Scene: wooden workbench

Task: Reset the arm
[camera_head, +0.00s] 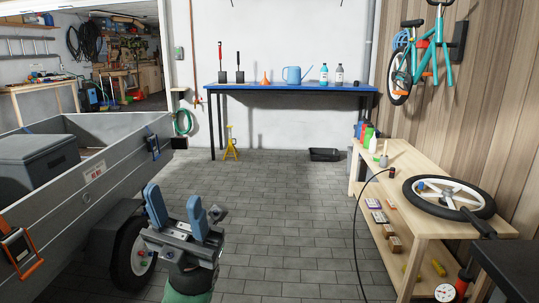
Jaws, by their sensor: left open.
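My left gripper (176,211) shows at the lower left of the head view, with two blue finger pads standing up and a clear gap between them. It is open and empty, held above the paved floor beside the trailer's wheel. The green and grey part of my left arm comes up from the bottom edge below it. My right gripper is not in the picture.
A grey trailer (95,187) with a wheel (131,251) stands close on the left. A wooden workbench (406,165) on the right bears a bicycle wheel (449,195). A blue-topped table (290,88) stands at the back wall. The paved floor (285,205) between is mostly clear.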

